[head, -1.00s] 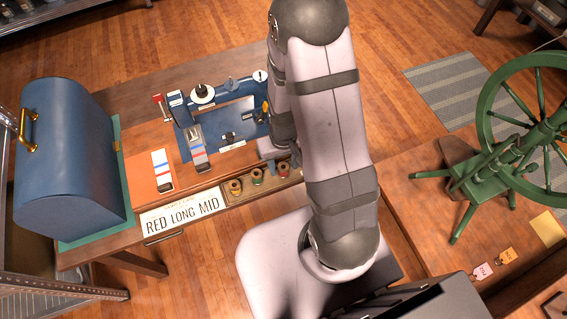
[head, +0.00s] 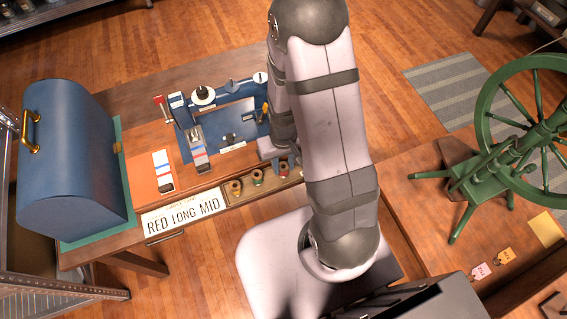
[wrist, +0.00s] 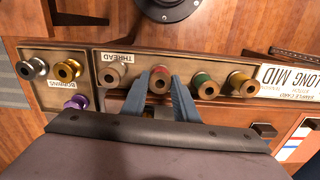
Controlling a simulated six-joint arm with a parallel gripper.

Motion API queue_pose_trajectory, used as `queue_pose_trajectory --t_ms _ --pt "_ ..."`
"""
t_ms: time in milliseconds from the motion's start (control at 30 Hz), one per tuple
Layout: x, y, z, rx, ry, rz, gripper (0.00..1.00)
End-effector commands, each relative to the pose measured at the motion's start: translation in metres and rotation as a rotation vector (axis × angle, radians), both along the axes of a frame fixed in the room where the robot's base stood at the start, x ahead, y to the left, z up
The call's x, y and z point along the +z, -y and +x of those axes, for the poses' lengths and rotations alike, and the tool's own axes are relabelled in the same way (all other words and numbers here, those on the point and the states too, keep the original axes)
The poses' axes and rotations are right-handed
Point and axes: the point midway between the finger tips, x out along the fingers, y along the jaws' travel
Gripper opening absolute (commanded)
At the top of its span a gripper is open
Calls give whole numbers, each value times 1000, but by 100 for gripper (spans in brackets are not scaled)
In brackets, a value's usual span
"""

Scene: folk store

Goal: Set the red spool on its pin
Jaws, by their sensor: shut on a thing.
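The red spool (wrist: 160,72) stands in the tray labelled THREAD in the wrist view, between a brown spool (wrist: 112,76) and a green spool (wrist: 206,87). My gripper (wrist: 161,77) is shut on the red spool, with one blue-grey finger on each side. The red spool also shows in the head view (head: 283,168), at the right of the visible spools. My fingertips are mostly hidden there by my arm. A blue machine (head: 229,114) with a small dark post on a white disc (head: 203,95) stands behind the tray. I cannot tell which pin is the red spool's.
A yellow spool (wrist: 242,84) stands at the tray's end near the RED LONG MID card (head: 182,212). A tray of bobbins (wrist: 63,78) lies to the left in the wrist view. A blue domed case (head: 72,155) and a green spinning wheel (head: 520,130) flank the workspace.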

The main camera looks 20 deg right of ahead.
Motion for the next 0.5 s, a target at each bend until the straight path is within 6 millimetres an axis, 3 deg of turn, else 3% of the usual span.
queue_pose_trajectory --t_ms 500 --pt "40 0 0 0 -1 0 16"
